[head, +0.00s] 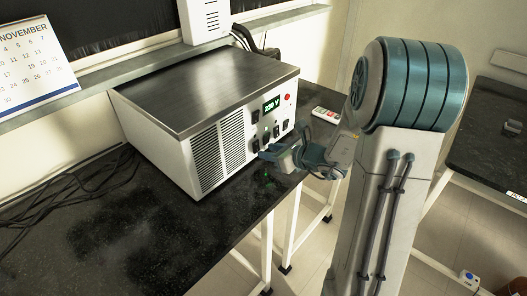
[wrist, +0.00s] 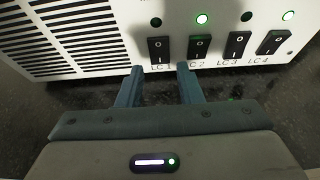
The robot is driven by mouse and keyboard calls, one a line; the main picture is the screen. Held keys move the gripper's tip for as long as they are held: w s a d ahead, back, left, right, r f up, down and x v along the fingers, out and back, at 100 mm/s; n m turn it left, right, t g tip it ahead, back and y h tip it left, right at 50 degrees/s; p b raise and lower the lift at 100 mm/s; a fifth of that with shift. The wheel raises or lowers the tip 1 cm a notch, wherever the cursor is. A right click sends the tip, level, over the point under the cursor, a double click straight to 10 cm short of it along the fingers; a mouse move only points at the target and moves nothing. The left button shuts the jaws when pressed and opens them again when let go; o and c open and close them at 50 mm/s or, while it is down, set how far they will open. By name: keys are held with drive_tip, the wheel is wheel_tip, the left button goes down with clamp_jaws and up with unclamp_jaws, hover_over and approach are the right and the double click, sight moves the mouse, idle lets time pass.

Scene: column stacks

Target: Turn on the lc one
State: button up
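A white power unit (head: 205,115) with a dark metal top stands on the black bench. In the wrist view, a row of black rocker switches is labelled LC1 to LC4. The LC1 switch (wrist: 159,50) is leftmost, and the lamp (wrist: 156,22) above it is dark. The LC2 lamp (wrist: 201,19) and the LC4 lamp (wrist: 288,15) glow green; the LC3 lamp (wrist: 246,16) is dark. My gripper (wrist: 160,69) is open and empty, its fingertips just below the switches, on either side of the LC1 label. It also shows at the panel in the head view (head: 265,153).
The black bench (head: 130,235) is clear in front of the unit; cables (head: 75,185) lie at its left. A white and red handheld device (head: 326,115) lies beyond my gripper. A lit display (head: 271,105) and red button (head: 287,97) are higher on the panel.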

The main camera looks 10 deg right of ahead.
sight(257, 150)
drive_tip(key=shift+x, duration=1.65)
drive_tip(key=c, duration=0.7)
drive_tip(key=b, duration=0.3)
drive_tip(key=shift+f+t+y, duration=0.3)
drive_tip(key=shift+f, duration=0.1)
drive_tip(key=t+b, duration=0.1)
drive_tip(key=b, duration=0.3)
drive_tip(key=shift+f+y, duration=0.2)
drive_tip(key=shift+y, duration=0.2)
drive_tip(key=shift+r+t+b, duration=0.15)
drive_tip(key=shift+t+b, duration=0.25)
drive_tip(key=shift+b, duration=0.35)
drive_tip(key=o, duration=0.7)
drive_tip(key=shift+r, duration=0.1)
